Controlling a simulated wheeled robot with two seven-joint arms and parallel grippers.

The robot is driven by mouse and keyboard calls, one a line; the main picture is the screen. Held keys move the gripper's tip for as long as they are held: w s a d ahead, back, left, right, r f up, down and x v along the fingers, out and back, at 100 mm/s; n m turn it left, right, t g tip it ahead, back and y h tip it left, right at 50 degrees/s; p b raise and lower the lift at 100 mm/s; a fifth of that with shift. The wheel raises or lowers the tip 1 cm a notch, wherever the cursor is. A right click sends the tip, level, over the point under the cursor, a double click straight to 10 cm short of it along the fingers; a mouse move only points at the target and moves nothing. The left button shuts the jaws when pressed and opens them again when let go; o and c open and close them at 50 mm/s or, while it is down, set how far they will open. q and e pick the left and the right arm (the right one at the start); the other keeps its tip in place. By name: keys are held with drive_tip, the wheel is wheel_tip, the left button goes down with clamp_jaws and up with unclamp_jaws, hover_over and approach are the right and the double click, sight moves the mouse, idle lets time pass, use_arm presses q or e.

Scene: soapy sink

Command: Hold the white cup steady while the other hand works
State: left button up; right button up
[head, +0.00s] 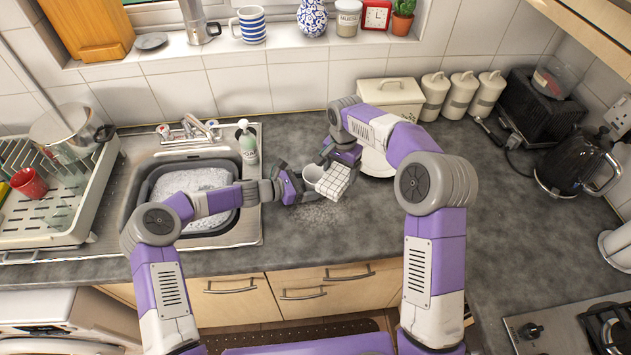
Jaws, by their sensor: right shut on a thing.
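The white cup (311,173) is above the worktop just right of the sink, partly hidden by a white checked cloth (334,184). My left gripper (299,186) comes in from the left and is right at the cup's left side; whether its fingers are closed on the cup does not show clearly. My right gripper (332,163) comes down from the upper right, shut on the checked cloth, which lies against the cup's right side. The fingertips of both grippers are small and partly hidden.
The sink (252,225) with a soapy basin (148,190) is on the left, below my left forearm. A soap bottle (248,147) stands at its back right corner. A plate (374,163) and a white bin (392,97) are behind my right arm.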

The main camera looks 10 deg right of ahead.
sight(331, 184)
drive_tip(key=shift+w+d, duration=0.2)
drive_tip(key=shift+w, duration=0.05)
drive_tip(key=shift+s+a, duration=0.9)
drive_tip(key=shift+s, duration=0.2)
drive_tip(key=shift+a, duration=0.1)
drive_tip(key=shift+s+a, duration=0.4)
drive_tip(key=shift+s, duration=0.15)
drive_tip(key=shift+s+a+f, duration=0.2)
drive_tip(key=shift+s+a, duration=0.25)
drive_tip(key=shift+s, duration=0.15)
drive_tip(key=shift+w+d+r, duration=0.1)
drive_tip(key=shift+w+d, duration=0.9)
drive_tip(key=shift+w, duration=0.1)
